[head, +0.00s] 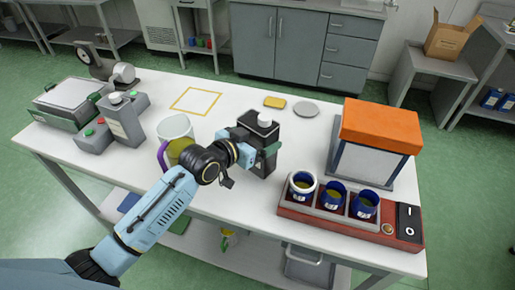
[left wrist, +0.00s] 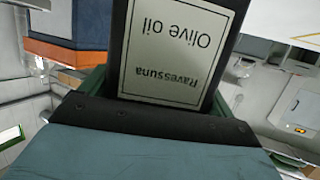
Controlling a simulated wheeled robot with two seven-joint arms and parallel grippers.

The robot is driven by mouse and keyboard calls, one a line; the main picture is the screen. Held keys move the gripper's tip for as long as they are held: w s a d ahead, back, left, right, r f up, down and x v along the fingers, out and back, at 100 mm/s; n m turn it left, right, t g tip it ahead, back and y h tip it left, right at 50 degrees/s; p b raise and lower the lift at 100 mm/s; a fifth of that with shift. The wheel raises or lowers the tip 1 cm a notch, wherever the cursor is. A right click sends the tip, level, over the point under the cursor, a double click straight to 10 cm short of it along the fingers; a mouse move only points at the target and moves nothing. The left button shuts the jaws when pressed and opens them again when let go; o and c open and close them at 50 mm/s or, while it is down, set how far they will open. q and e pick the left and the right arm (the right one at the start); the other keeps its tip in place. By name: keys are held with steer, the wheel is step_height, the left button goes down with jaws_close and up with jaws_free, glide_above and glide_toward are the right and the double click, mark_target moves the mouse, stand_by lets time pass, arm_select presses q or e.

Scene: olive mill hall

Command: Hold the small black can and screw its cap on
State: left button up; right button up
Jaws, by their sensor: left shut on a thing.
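The small black can (head: 267,134) is upright near the middle of the table, with a white cap or spout (head: 265,117) at its top. I cannot tell whether that white piece is screwed tight. My left gripper (head: 257,151) is shut around the can's body from the left, with a greenish finger showing at its right side. In the left wrist view, the can's white label (left wrist: 178,52) reads "Ravessuna Olive oil" upside down between the fingers. I cannot tell whether the can touches the table. My right gripper is in neither view.
A jug with a purple handle (head: 174,128) stands behind my left forearm. A red-brown rack with blue cups (head: 293,209) and an orange-topped box (head: 380,126) stand to the right. A yellow square outline (head: 196,90) marks bare table. A yellow sponge and grey disc lie behind the can.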

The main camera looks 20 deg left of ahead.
arm_select(q)
steer(key=shift+f, duration=1.75)
steer(key=shift+f+b, duration=0.1)
steer(key=shift+b, duration=0.2)
steer(key=o, duration=1.6)
steer(key=shift+f, duration=0.15)
steer(key=shift+o, duration=0.2)
steer(key=shift+s+a+r, duration=0.1)
steer(key=shift+s+r, duration=0.1)
steer(key=shift+r, duration=0.05)
steer(key=p+v, duration=0.1)
steer(key=v, duration=1)
steer(key=shift+s, duration=0.3)
steer(key=shift+r, duration=0.1)
